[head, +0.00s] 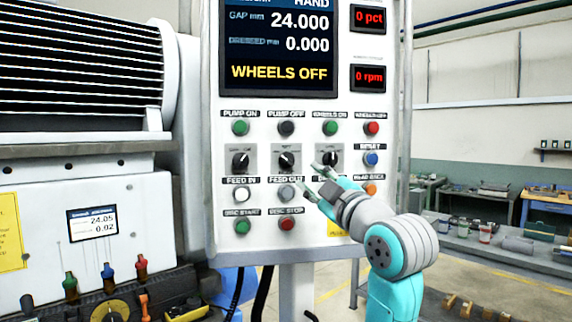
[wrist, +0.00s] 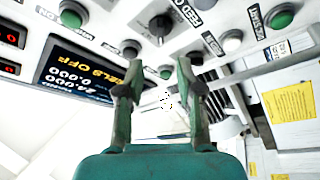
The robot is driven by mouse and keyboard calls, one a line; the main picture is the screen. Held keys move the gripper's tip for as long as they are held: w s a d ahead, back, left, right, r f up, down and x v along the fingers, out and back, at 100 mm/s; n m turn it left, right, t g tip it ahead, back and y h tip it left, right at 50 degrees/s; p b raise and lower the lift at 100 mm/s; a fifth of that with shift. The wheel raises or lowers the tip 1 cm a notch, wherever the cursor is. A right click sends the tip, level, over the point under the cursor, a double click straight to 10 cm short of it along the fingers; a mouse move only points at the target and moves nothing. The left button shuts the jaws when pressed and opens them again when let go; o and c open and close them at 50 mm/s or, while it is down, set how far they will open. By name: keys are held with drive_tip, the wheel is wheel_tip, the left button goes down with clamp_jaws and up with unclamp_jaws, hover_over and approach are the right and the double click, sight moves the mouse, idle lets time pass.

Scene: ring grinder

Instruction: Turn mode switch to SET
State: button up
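Three black rotary switches sit in a row on the white control panel (head: 222,200): left (head: 240,161), middle (head: 286,160) and right (head: 331,158). Their labels are too small to read, so I cannot tell which is the mode switch. The screen (head: 279,45) reads HAND at the top and WHEELS OFF below. My gripper (head: 313,178) is in front of the panel, right of and slightly below the middle switch, partly covering the right one. In the wrist view my gripper (wrist: 155,75) is open, its fingers apart; the middle switch (wrist: 160,28) shows beyond and between them, not gripped.
Push buttons surround the switches, including a grey FEED OUT button (head: 286,192) near my fingers and a red DISC STOP button (head: 287,224) below. A machine with a louvred cover (head: 80,70) stands at left. Workbenches (head: 470,235) stand behind at right.

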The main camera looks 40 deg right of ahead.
sight(289, 161)
drive_tip(key=x, duration=1)
drive_tip(key=shift+w, duration=0.1)
clamp_jaws()
